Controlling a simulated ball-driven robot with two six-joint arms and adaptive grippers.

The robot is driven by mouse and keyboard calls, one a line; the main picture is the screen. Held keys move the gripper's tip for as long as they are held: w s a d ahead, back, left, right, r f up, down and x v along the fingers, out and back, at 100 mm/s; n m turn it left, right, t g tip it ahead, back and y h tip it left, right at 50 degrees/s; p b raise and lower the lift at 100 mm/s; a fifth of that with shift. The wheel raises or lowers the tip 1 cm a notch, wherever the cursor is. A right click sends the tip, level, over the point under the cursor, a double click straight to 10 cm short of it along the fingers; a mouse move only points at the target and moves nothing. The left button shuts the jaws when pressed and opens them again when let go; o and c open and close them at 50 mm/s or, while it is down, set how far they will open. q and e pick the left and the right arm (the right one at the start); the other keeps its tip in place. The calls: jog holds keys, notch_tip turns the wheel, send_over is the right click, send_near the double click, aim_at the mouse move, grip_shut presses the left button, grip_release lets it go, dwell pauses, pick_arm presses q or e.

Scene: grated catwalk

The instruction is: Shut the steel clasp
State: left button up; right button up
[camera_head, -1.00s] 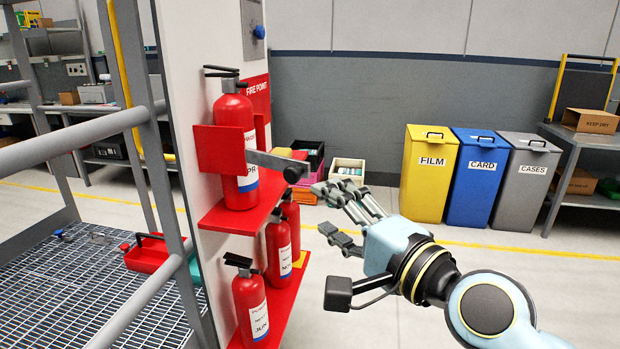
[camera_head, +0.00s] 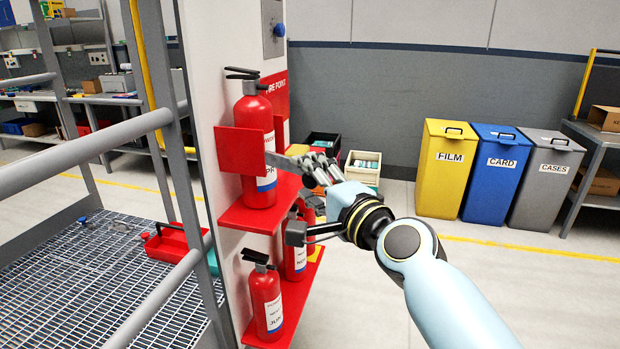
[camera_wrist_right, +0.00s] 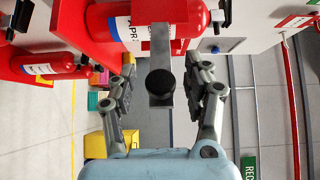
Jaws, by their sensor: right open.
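The steel clasp (camera_head: 283,161) is a grey flat bar sticking out from the red bracket (camera_head: 240,151) around the upper fire extinguisher (camera_head: 257,117). It stands swung out, away from the extinguisher. In the right wrist view the clasp (camera_wrist_right: 160,62) ends in a round black knob (camera_wrist_right: 160,84). My right gripper (camera_head: 318,170) is open at the clasp's outer end. In the wrist view its fingers lie on either side of the knob, with gaps visible. In the head view the fingers hide the clasp's end. My left gripper is not in view.
The upper extinguisher stands on a red shelf (camera_head: 240,216) fixed to a white panel. More extinguishers (camera_head: 266,300) stand below. A grey railing (camera_head: 80,150) is at left. Yellow, blue and grey bins (camera_head: 447,170) stand at the back right. The floor at right is clear.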

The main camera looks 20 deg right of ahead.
jog(key=shift+f, duration=0.1)
grip_shut()
